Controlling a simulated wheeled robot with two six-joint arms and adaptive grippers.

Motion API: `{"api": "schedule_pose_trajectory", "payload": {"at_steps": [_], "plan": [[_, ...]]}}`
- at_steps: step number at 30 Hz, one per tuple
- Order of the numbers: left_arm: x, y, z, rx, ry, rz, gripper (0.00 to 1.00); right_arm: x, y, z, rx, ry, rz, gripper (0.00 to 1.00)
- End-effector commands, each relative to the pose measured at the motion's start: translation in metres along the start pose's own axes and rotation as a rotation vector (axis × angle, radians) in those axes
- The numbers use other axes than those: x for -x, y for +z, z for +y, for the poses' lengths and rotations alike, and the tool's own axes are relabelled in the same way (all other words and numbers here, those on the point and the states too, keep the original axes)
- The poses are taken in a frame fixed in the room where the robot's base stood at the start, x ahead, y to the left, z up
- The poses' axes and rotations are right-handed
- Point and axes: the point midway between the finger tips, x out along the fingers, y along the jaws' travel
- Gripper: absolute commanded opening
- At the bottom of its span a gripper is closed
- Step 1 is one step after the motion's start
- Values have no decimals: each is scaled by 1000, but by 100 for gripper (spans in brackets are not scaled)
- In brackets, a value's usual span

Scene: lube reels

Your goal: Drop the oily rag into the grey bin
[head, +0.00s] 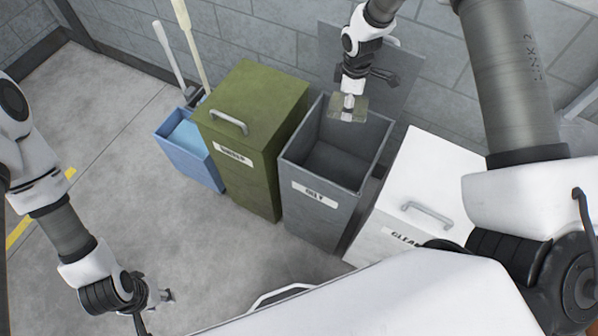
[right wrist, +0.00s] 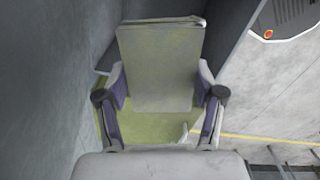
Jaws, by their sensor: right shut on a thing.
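The oily rag is a pale olive, folded flat piece (head: 340,106); it fills the middle of the right wrist view (right wrist: 160,68). My right gripper (head: 348,103) is shut on it, with a finger on each side in the right wrist view (right wrist: 160,85). The rag hangs above the back part of the grey bin's opening. The grey bin (head: 318,212) stands open, its lid (head: 405,68) raised against the wall. Its visible inside looks empty. My left gripper (head: 154,306) is low at the left, empty, with its fingers apart.
A closed green bin (head: 245,165) stands left of the grey bin, and a closed white bin (head: 425,180) stands right of it. A blue bucket (head: 190,150) with long handles is farther left. The floor at the left is clear.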

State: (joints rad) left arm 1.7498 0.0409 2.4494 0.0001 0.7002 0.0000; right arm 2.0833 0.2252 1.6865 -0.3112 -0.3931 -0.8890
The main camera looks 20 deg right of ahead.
Motion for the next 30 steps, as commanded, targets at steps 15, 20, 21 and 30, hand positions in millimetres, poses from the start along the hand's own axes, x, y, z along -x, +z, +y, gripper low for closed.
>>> {"api": "schedule_pose_trajectory", "payload": {"at_steps": [15, 20, 21, 30], "plan": [[-47, 0, 0, -1, 0, -1, 39, -62, 6, -1, -15, -12, 2, 34], [-60, 0, 0, -1, 0, -1, 39, -79, 6, -1, -15, -12, 2, 34], [-61, 0, 0, -1, 0, -1, 39, -80, 6, -1, -15, -12, 2, 34], [-60, 0, 0, -1, 0, -1, 39, -80, 6, -1, -14, -12, 2, 82]]}}
